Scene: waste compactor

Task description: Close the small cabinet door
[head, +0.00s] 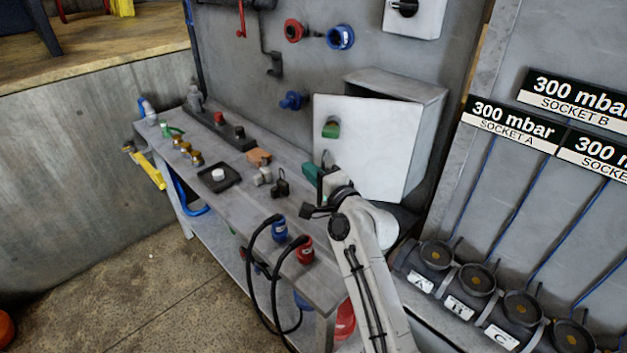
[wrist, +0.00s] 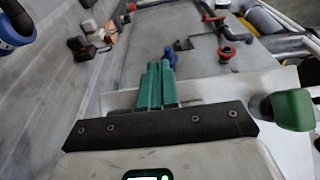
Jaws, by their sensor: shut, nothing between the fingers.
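The small white cabinet (head: 437,125) is fixed to the grey wall panel above the bench. Its white door (head: 370,150) has a green handle (head: 331,129) near its left edge. The door's left edge appears to stand out from the cabinet body, but the size of any gap is hard to see. My gripper (head: 310,174) is at the door's lower left, with its teal fingers together and empty. In the wrist view, the shut fingers (wrist: 156,84) are in front of part of the white door (wrist: 275,82), and the green handle (wrist: 293,110) is to their right. Contact with the door cannot be told.
The grey bench (head: 245,200) runs below, with a black tray (head: 218,180) and several small fittings on it. Red (head: 305,250) and blue (head: 280,230) hose connectors are at its front. Labelled sockets (head: 470,280) stand at the right.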

